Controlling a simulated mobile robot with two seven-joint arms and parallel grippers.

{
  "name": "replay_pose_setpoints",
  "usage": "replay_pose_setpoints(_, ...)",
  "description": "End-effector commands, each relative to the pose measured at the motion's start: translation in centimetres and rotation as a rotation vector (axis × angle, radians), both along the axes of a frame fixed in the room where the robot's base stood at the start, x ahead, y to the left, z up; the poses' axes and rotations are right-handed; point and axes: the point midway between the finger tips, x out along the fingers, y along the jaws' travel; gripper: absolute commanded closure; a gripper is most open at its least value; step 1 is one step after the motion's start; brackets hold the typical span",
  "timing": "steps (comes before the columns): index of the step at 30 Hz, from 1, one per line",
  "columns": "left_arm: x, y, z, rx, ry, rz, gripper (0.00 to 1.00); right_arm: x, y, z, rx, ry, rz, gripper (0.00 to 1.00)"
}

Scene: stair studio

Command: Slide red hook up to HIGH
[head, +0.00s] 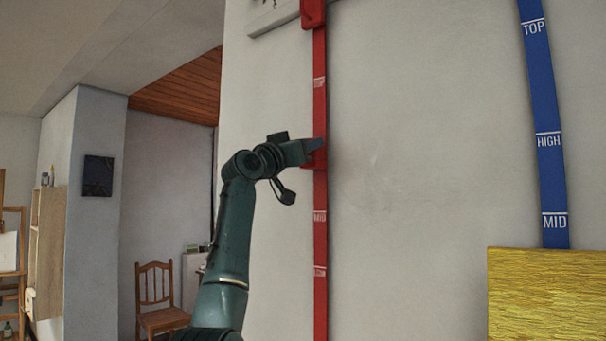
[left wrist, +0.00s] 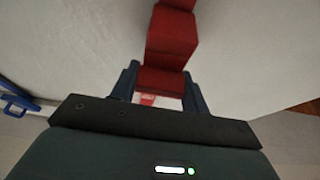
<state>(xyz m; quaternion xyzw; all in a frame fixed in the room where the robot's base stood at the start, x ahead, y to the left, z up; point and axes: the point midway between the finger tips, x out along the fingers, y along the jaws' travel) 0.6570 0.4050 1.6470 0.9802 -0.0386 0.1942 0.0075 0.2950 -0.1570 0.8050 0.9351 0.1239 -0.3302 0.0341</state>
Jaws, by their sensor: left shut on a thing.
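A red strip (head: 320,190) runs up the pale wall with white marks; TOP shows above and MID below my left gripper. The red hook (head: 318,161) is on this strip between those two marks, partly hidden by my gripper. No HIGH mark shows on the red strip; the hook and gripper cover part of that stretch. My left gripper (head: 314,147) is shut on the hook from the left. In the left wrist view, the red hook (left wrist: 162,81) sits between its two fingers. My right gripper is not in view.
A blue strip (head: 547,105) marked TOP, HIGH and MID hangs to the right. A yellow panel (head: 545,295) stands at its lower end. A red block (head: 313,14) is at the red strip's upper end. A wooden chair (head: 158,300) stands at the back left. The wall between the strips is bare.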

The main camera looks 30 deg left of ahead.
Motion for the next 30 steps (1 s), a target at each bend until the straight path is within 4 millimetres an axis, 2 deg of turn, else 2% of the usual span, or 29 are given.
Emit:
replay_pose_setpoints(1,-0.2,0.0,1.3,-0.004,-0.009,0.000,0.95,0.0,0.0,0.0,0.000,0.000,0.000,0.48)
replay_pose_setpoints(6,-0.2,0.0,3.2,-0.003,-0.009,0.001,0.95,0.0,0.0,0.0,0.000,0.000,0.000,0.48)
replay_pose_setpoints(17,-0.2,0.0,3.5,-0.002,-0.005,0.001,0.96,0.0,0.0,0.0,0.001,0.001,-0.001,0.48)
replay_pose_setpoints(18,-0.2,0.0,3.5,-0.002,-0.005,0.001,0.53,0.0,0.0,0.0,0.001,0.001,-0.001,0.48)
replay_pose_setpoints(25,-0.2,0.0,3.4,-0.001,-0.004,0.001,0.34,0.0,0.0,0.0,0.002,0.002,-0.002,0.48)
replay_pose_setpoints(30,-0.1,0.0,3.3,-0.001,-0.003,0.001,0.33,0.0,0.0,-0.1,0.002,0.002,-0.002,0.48)
